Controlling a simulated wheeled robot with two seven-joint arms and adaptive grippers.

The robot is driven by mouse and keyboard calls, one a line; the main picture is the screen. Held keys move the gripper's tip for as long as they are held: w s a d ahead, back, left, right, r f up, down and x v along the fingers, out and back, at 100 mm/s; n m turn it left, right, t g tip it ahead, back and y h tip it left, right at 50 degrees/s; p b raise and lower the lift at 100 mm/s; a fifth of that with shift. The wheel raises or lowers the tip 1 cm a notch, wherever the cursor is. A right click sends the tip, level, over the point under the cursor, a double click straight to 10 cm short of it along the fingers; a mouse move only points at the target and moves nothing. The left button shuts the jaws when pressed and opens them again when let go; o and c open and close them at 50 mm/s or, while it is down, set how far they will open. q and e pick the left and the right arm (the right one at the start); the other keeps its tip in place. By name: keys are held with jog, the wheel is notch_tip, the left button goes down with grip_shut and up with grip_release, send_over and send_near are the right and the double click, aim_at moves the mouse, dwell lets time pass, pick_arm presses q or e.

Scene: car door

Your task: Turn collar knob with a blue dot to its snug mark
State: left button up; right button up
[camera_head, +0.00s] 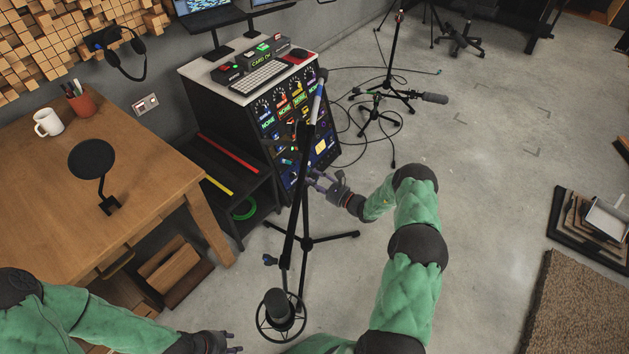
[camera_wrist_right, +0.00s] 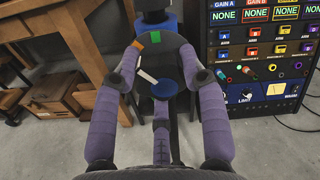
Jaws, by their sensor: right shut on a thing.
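The collar knob (camera_wrist_right: 148,76) is a dark round piece on the upright pole of a black microphone stand (camera_head: 303,205). In the right wrist view it shows a blue dot (camera_wrist_right: 164,89), a white bar, a green mark (camera_wrist_right: 156,52) and an orange mark (camera_wrist_right: 146,39). My right gripper (camera_wrist_right: 163,70) is shut on the collar knob, with one purple finger on each side. It also shows beside the pole in the head view (camera_head: 319,181), where the knob is too small to make out. My left gripper (camera_head: 236,342) is low in the head view, apart from the stand; its jaw opening is unclear.
A black rack (camera_head: 290,125) with labelled panels stands behind the microphone stand. A wooden table (camera_head: 140,190) with a mug (camera_head: 48,122) is at left. A microphone (camera_head: 280,308) in a ring hangs low near the left gripper.

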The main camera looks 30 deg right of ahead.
jog(key=shift+f, duration=0.15)
jog(key=o, duration=1.1)
jog(key=shift+o, duration=0.3)
jog(key=v, duration=1.2)
jog(key=shift+d, duration=0.1)
